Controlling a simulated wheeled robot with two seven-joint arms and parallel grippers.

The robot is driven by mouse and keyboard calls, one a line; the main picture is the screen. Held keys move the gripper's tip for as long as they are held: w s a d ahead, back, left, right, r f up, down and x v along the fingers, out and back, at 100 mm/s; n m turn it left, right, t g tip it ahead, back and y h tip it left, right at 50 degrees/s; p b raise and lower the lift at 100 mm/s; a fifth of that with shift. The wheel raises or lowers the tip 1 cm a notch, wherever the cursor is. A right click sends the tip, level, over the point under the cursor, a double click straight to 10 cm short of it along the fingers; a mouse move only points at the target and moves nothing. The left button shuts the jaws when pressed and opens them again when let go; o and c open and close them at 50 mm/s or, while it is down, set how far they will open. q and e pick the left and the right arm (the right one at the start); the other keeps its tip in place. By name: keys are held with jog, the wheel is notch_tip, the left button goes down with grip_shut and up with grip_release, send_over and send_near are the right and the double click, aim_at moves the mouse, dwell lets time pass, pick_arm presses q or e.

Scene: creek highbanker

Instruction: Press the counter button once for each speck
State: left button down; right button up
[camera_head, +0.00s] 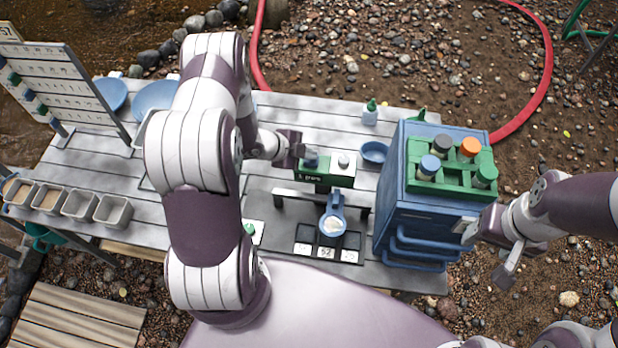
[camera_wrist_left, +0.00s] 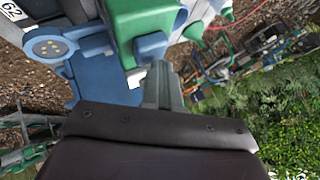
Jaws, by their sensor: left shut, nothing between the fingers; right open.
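A green and white counter box (camera_head: 322,178), with a partly legible label, stands on the table; a blue knob (camera_head: 311,160) and a white knob (camera_head: 343,161) sit on its top. My left gripper (camera_head: 298,152) is shut and empty at the blue knob's left; I cannot tell whether they touch. In the left wrist view its closed fingers (camera_wrist_left: 160,85) are beside a green body and a blue part. A round blue pan (camera_head: 332,224) stands in front of the box; the left wrist view shows several small specks in it (camera_wrist_left: 50,47). My right gripper (camera_head: 484,238) is open beside the blue cabinet.
The blue cabinet (camera_head: 405,215) carries a green rack (camera_head: 452,185) of capped bottles. A dark tray with number tiles (camera_head: 325,252) lies by the pan. A blue bowl (camera_head: 374,152) and small bottle (camera_head: 370,113) stand behind. Grey bins (camera_head: 79,204) line the left edge.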

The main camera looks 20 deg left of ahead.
pick_arm(q)
jog(key=shift+r+p, duration=0.8)
jog(key=shift+r, duration=0.05)
notch_tip(320, 180, up, 6)
jog(key=p, duration=0.5)
dwell(2.2)
